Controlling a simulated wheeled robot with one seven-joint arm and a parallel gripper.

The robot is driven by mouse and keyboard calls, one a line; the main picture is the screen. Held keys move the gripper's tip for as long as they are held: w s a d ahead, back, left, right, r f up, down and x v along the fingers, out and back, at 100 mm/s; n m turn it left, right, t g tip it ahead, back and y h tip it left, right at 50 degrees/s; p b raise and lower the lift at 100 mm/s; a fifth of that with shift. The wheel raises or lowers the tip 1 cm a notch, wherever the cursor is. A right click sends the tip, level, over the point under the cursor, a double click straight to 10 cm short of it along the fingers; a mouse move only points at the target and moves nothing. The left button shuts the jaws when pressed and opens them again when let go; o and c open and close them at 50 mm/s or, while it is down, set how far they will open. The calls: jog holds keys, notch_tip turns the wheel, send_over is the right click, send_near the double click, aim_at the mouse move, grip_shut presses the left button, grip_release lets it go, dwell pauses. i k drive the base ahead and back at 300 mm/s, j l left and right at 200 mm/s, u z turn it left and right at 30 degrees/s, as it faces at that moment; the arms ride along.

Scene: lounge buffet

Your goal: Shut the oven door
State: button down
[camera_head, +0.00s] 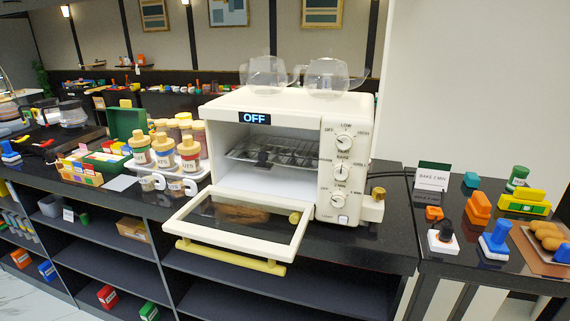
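The oven (284,105) is a cream toaster oven on a dark counter. Its door (238,247) is open, lowered forward to about flat, with a glass pane in a cream frame and a yellow handle (230,257) along its front edge. The handle side reaches out past the counter's front edge. Inside the oven a wire rack (270,153) shows. The right panel has several knobs, and the display reads OFF. My gripper is not in view.
Two clear glass vessels (333,75) stand on the oven. Labelled jars (189,154) stand close to its left. A "BAKE 2 MIN" card (432,178) and small coloured stamp-like items stand on the right counter. Open shelves (230,285) lie below the door.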

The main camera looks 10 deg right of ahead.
aim_at(274, 251)
jog(key=i+u, duration=0.1)
jog(key=u, duration=0.3)
jog(key=i+u, duration=0.1)
jog(key=u, duration=0.7)
jog(key=i+l+u, duration=0.15)
jog(key=u, duration=0.7)
jog(key=i+l, duration=0.05)
jog(key=l, duration=0.05)
